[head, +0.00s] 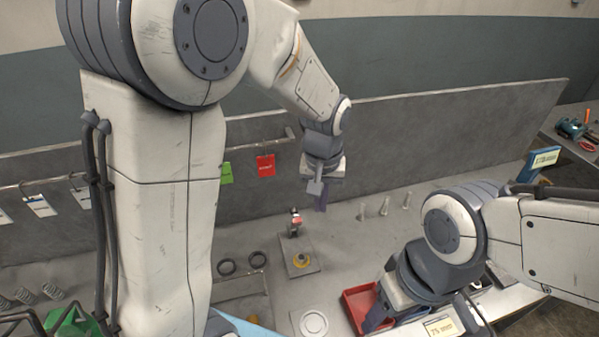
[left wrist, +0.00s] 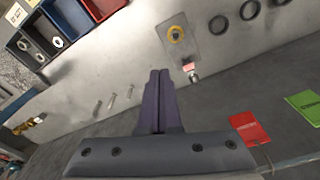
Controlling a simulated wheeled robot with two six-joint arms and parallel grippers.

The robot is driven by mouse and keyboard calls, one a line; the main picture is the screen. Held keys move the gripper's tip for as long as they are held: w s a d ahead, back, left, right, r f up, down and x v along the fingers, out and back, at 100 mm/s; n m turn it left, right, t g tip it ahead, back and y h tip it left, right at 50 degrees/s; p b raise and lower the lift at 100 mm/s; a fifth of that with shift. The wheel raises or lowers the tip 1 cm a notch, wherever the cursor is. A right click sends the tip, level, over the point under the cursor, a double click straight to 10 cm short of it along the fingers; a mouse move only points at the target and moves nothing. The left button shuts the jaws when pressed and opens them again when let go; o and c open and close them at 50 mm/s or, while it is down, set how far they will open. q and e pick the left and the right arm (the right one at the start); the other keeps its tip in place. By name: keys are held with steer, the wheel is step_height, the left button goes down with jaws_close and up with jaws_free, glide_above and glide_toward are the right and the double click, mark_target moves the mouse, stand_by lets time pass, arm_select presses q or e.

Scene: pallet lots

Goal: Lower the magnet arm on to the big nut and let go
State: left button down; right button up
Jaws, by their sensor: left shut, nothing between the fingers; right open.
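The magnet arm (head: 295,222), a small post with a red part, stands raised at the back of a grey plate (head: 313,264). The yellow ring-shaped piece (head: 301,260), seemingly the big nut, lies on the plate in front of it. In the left wrist view the magnet arm (left wrist: 191,72) and the yellow piece (left wrist: 176,34) show apart. My left gripper (head: 320,205) is shut and empty, above and to the right of the magnet arm, not touching it; its fingers (left wrist: 158,76) are together.
The red bin (head: 353,300) stands right of the plate. Several small upright pegs (head: 384,206) stand at right. Red (head: 265,166) and green (head: 227,174) tags hang on a rail behind.

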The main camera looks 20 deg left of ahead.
mark_target(294, 221)
arm_select(q)
steer(key=w+a+n+p, duration=0.2)
steer(key=w+a+n, duration=0.2)
steer(key=w+a, duration=0.4)
steer(key=shift+a+f+n+y, duration=0.3)
steer(key=shift+a+f, duration=0.05)
steer(key=shift+a, duration=0.25)
arm_select(e)
step_height(294, 221, up, 4)
steer(key=shift+f, duration=0.1)
arm_select(q)
step_height(294, 221, down, 10)
steer(key=p, duration=0.2)
steer(key=shift+w+a+p, duration=0.25)
steer(key=shift+w+p, duration=0.15)
arm_select(e)
step_height(294, 221, up, 3)
steer(key=shift+f, duration=0.2)
